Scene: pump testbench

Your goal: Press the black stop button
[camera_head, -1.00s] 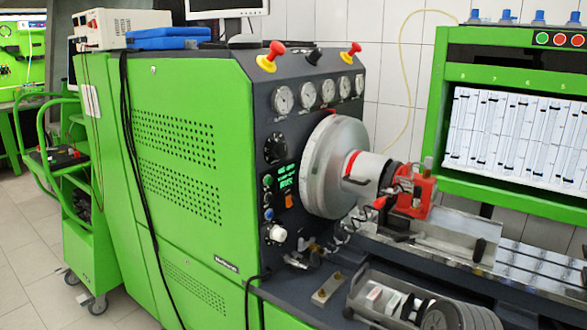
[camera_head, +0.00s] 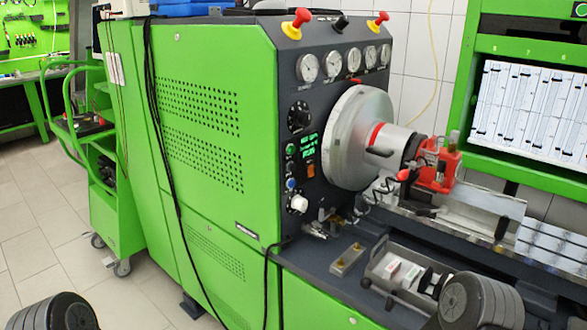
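The control panel on the green testbench carries a short column of small round buttons. A small dark button (camera_head: 290,167) sits between the green button (camera_head: 291,149) above and the blue button (camera_head: 291,184) below. It looks black, but it is small and blends with the dark panel (camera_head: 325,205). I cannot tell whether it is pressed. Nothing touches or covers it. Neither of my grippers shows; only dark ribbed rounded parts, seemingly of my arms, show at the lower left and lower right edges.
A white knob (camera_head: 299,203) and a lit green display (camera_head: 309,148) are close to the buttons. The large silver disc (camera_head: 360,135) juts out to their right. A metal tray (camera_head: 376,268) with small parts is on the bench below. Open floor (camera_head: 45,235) lies left.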

